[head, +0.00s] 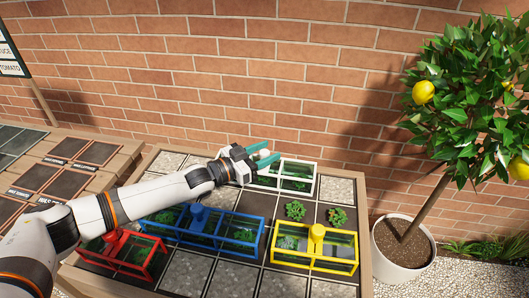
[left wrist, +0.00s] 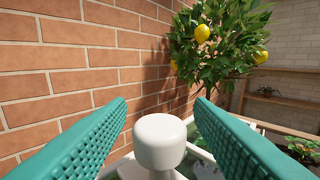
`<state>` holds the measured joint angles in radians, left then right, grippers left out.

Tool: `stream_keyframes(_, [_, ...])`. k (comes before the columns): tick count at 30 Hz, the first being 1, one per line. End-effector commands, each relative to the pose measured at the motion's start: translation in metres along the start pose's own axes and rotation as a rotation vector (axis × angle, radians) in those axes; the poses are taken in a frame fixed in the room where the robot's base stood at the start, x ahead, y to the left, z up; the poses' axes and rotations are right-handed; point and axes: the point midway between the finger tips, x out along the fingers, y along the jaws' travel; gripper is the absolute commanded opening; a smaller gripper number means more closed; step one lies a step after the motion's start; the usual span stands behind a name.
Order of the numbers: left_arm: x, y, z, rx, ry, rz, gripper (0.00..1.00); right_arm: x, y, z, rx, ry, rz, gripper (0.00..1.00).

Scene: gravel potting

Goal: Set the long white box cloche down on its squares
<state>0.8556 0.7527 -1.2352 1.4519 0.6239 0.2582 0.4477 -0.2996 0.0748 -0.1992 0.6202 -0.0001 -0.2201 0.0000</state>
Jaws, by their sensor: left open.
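The long white box cloche (head: 316,180) stands at the back of the gridded bed, against the brick wall side, with green plants showing through its clear panels. Its left part is hidden behind my left gripper. My left gripper (head: 264,157) is open, its teal fingers on either side of the cloche's white knob. In the left wrist view the white knob (left wrist: 160,142) stands upright between the two open fingers (left wrist: 161,115), with gaps on both sides. Whether the cloche rests fully on the bed is hard to tell. My right gripper is not in view.
A blue cloche (head: 240,232), a red cloche (head: 133,262) and a yellow cloche (head: 316,250) stand on the bed (head: 228,280) in front. Two small plants (head: 295,210) sit uncovered. A potted lemon tree (head: 402,262) stands at right, a wooden planter (head: 100,147) at left.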

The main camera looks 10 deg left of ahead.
Motion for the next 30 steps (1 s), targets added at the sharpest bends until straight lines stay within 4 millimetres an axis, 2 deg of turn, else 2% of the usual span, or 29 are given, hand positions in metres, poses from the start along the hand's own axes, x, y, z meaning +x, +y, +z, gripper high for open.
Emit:
stream_keyframes(3, [0.000,0.000,0.005,0.001,0.000,0.000,0.48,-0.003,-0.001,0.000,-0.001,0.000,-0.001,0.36])
stream_keyframes(5, [-0.007,0.001,0.005,0.000,0.002,0.001,0.48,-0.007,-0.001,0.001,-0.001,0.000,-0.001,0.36])
stream_keyframes(12, [-0.048,0.001,0.006,-0.001,0.004,0.002,0.48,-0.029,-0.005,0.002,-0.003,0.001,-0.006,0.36])
stream_keyframes(18, [-0.071,0.000,0.005,0.000,0.001,0.001,0.48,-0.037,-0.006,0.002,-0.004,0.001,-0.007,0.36])
stream_keyframes(30, [-0.075,0.000,0.003,0.001,-0.001,0.000,0.48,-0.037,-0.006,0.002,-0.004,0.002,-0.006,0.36])
